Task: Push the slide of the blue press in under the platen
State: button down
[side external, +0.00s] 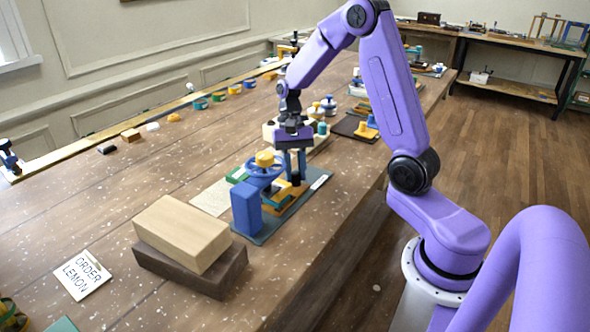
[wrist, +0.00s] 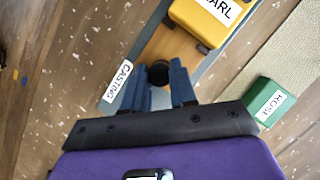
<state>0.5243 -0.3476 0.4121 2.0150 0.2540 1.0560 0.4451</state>
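The blue press (side external: 246,209) stands on a grey-blue base plate in the side external view, with a blue handwheel (side external: 264,172) and yellow cap on top. In the wrist view, its slide (wrist: 183,48) is a tan-orange strip with a black knob (wrist: 158,74) at the near end. A yellow block (wrist: 207,18) with a partly cut-off label sits on the strip. My gripper (wrist: 158,66) points down over the slide's knob end. Its two blue fingers stand apart on either side of the knob. Whether they touch it is unclear. The platen's underside is hidden.
A green block (wrist: 268,100) labelled ROSE lies beside the press on a pale mat. A CASTING label (wrist: 117,81) lies along the plate. In the side external view, a pale wooden block (side external: 182,232) rests on a dark one near the press. Free tabletop lies left of the press.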

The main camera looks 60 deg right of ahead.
jog(key=shift+a, duration=2)
jog(key=c, duration=0.9)
grip_release()
jog(key=shift+w+d+r, duration=0.1)
jog(key=shift+d+r, duration=0.05)
jog(key=v, duration=1.7)
